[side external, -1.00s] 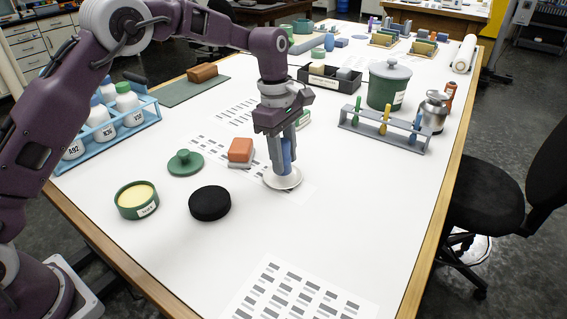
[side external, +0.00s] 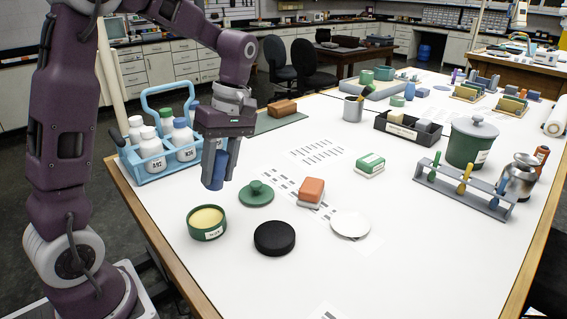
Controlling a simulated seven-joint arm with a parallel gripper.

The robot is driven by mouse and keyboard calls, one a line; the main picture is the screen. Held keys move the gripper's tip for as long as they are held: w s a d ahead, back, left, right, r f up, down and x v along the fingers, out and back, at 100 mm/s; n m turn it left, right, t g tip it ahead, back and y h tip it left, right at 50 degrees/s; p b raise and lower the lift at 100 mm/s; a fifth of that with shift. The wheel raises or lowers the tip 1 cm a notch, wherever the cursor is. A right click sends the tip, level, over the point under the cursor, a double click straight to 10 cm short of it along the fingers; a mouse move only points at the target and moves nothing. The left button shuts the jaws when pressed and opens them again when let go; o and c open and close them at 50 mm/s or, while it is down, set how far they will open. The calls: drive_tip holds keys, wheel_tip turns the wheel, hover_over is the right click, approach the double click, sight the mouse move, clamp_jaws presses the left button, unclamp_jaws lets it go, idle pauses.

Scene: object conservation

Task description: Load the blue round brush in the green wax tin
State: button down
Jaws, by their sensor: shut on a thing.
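My gripper (side external: 214,166) is shut on the blue round brush (side external: 216,171) and holds it upright above the table. Its fingers hide part of the brush. The green wax tin (side external: 195,233) stands open on the white table just below the brush in the picture, with pale yellow wax (side external: 206,218) inside and a white label on its front. The brush is apart from the tin. A green lid with a knob (side external: 256,194) lies on the table to the right of the tin.
A black round pad (side external: 274,238) is right of the tin. A white disc (side external: 350,224), an orange-topped block (side external: 311,191) and a green-white box (side external: 371,165) lie further right. A blue bottle carrier (side external: 150,167) stands close left of my gripper.

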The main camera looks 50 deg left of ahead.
drive_tip(key=s, duration=0.2)
drive_tip(key=shift+s+a+f, duration=0.15)
drive_tip(key=shift+s+a, duration=0.25)
drive_tip(key=shift+f, duration=2.95)
drive_tip(key=shift+f, duration=0.75)
drive_tip(key=shift+r, duration=3.55)
